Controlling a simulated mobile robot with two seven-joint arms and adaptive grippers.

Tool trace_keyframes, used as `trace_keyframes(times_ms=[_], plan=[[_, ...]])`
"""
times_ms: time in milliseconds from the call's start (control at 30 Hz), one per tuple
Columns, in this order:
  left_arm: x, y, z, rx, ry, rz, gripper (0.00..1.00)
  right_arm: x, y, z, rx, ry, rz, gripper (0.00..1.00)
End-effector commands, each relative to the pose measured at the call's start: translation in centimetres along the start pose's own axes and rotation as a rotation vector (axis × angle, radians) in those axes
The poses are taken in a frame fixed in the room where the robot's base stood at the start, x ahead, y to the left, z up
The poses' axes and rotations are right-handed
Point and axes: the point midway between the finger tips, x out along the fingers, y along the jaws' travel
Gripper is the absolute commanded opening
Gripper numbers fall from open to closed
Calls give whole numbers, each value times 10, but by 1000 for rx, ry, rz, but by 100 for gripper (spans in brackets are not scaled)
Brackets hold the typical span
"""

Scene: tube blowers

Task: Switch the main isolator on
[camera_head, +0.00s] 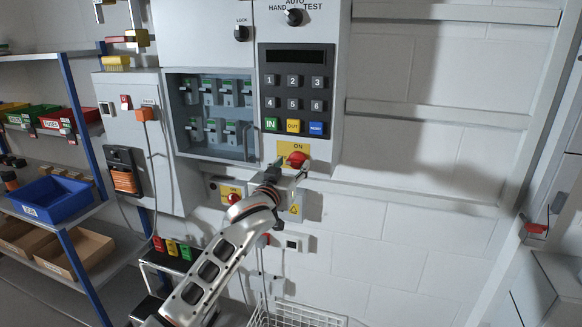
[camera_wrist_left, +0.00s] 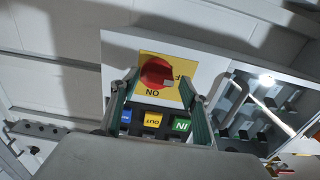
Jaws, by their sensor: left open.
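The main isolator is a red rotary knob (camera_head: 297,159) on a yellow plate (camera_head: 284,148) marked ON, below the keypad on the grey panel. In the left wrist view the knob (camera_wrist_left: 156,72) shows upside down, with ON and part of an F legible. A small pale mark sits near its edge; I cannot tell its setting. My left gripper (camera_head: 284,174) is just below and in front of the knob. In the left wrist view its open fingers (camera_wrist_left: 159,80) stand either side of the knob; contact is unclear. My right gripper is not in view.
The keypad (camera_head: 294,91) with green IN, yellow OUT and blue buttons is directly above. A breaker window (camera_head: 212,115) is to the left. A second red knob (camera_head: 233,198) is lower left. A wire basket (camera_head: 300,316) is below. The wall right of the panel is mostly clear.

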Motion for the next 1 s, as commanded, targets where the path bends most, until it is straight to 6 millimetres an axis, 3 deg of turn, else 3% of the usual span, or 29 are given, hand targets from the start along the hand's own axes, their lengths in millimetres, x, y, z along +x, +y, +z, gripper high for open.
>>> trace_keyframes(times_ms=[100, 267, 667, 867, 1000], plan=[[0, 0, 0, 0, 0, 0, 46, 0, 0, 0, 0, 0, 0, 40], [0, 0, 0, 0, 0, 0, 7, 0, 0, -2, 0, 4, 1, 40], [0, 0, -1, 42, 0, 1, 7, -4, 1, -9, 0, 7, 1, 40], [0, 0, -3, 154, -2, 0, 7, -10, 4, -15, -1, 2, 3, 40], [0, 1, -4, 270, -1, 1, 7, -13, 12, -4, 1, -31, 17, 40]])
